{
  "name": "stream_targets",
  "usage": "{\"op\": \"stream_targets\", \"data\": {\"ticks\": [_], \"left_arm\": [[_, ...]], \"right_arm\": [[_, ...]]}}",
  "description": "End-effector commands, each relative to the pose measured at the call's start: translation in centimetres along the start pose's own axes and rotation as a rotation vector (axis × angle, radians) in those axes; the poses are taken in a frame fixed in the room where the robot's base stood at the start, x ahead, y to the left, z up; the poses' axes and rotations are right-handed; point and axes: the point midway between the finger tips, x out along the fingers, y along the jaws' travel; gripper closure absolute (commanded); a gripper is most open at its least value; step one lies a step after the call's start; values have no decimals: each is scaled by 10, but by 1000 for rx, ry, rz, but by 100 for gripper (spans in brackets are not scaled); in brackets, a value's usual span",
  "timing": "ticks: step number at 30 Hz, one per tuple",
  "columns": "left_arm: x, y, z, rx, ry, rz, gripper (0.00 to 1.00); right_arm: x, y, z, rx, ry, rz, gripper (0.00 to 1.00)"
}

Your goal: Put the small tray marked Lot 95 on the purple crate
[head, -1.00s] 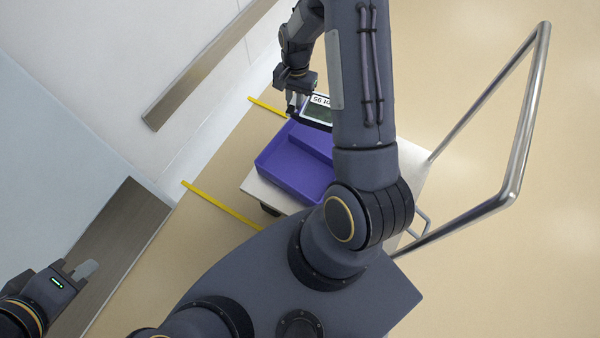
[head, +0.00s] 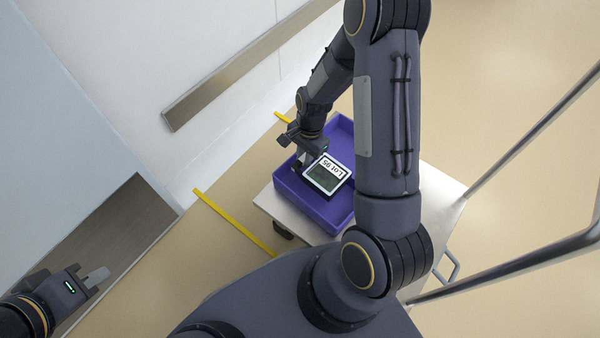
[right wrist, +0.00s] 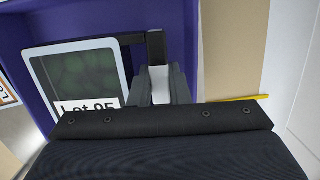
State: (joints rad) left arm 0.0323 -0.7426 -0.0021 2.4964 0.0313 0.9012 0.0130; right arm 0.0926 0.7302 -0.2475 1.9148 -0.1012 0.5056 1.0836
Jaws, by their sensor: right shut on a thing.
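The crate also shows in the right wrist view (right wrist: 40,18). My left gripper (head: 97,277) is at the far left, away from the crate; its jaw opening is unclear.
The crate stands on a pale cart top (head: 270,203) with a metal handle rail (head: 520,258) at right. Yellow floor strips (head: 235,222) mark the floor. My right arm hides part of the crate and cart.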

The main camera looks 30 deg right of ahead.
Motion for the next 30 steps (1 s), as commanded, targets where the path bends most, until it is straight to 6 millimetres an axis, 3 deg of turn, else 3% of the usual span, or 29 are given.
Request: {"op": "stream_targets", "data": {"ticks": [5,9,13,26,27,30], "left_arm": [[4,-2,2,0,0,0,100],[13,-6,6,0,0,0,100],[27,-12,14,0,0,0,100],[28,-13,14,0,0,0,100],[28,-13,14,0,0,0,100],[27,-12,14,0,0,0,100]], "right_arm": [[10,0,6,-2,0,0,100],[30,0,17,-3,-2,3,100],[55,0,12,-1,-1,0,100],[59,-1,10,-1,0,-1,100],[58,-1,11,-1,0,-1,80],[58,-1,11,-1,0,-1,75]]}}
